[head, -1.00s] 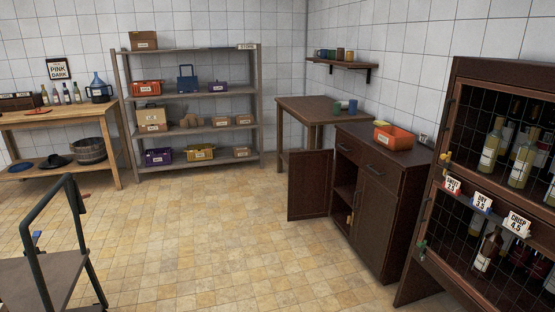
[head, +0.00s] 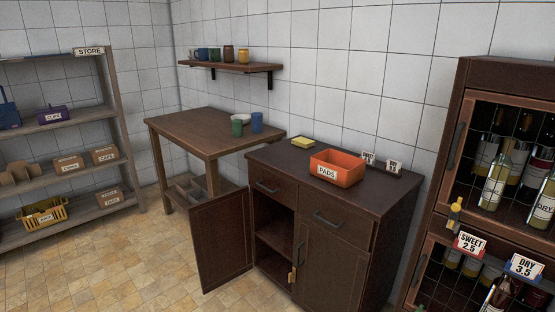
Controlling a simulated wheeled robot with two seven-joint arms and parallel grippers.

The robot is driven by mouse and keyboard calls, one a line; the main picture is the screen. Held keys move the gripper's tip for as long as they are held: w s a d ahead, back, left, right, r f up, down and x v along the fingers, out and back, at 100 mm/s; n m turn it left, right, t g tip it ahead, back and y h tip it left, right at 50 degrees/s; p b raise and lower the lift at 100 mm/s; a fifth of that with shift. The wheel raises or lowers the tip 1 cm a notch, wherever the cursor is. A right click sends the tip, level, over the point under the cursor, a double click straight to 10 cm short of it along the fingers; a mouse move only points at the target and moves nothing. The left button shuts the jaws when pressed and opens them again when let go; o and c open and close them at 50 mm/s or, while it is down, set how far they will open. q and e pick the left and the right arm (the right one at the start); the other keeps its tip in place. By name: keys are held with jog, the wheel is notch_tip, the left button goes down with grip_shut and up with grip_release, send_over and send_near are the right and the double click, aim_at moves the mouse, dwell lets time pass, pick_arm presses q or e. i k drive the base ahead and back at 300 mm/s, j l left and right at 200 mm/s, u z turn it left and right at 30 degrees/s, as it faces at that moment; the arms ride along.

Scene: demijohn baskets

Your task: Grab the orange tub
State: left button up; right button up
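The orange tub (head: 345,172) is an open rectangular box with a white label reading PADS. Neither of my grippers shows in the head view.
The cabinet's left door (head: 224,240) hangs open into the floor space. A wooden table (head: 205,130) with cups stands behind left. A wine rack (head: 475,175) is at right. The tiled floor at left is clear.

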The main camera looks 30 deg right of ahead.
aim_at(343, 170)
jog(key=i+j+z, duration=0.1)
jog(key=i+z, duration=0.25)
jog(key=i, duration=0.15)
jog(key=i+j+z, duration=0.35)
jog(key=i, duration=0.15)
jog(key=i+j+z, duration=0.35)
jog(key=i, duration=0.15)
jog(key=l, duration=0.1)
